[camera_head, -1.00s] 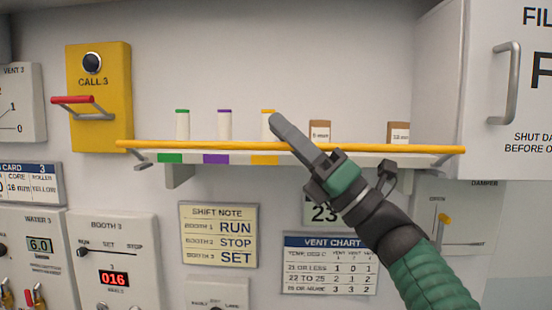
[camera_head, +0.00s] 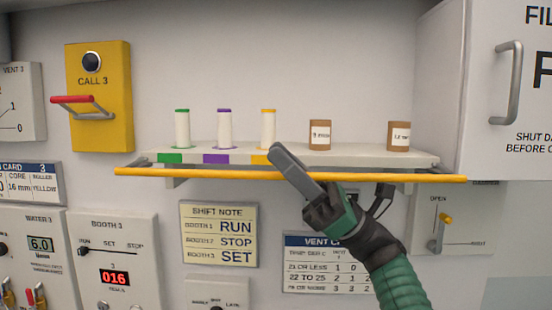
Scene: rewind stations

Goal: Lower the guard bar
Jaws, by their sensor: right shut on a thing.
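The yellow guard bar (camera_head: 210,173) runs across the front of a white shelf (camera_head: 345,153), roughly level and a little below the shelf's front edge. Grey side arms join it near both ends. My right gripper (camera_head: 283,165) comes up from the lower right and is shut on the bar near its middle. Its grey fingers hide a short part of the bar and shelf edge. My left gripper is not in view.
On the shelf stand spools with green (camera_head: 182,127), purple (camera_head: 225,127) and yellow (camera_head: 268,127) tops, and two brown rolls (camera_head: 320,135) (camera_head: 399,136). A white cabinet (camera_head: 485,100) juts out at right. A yellow call box (camera_head: 98,97) is at left.

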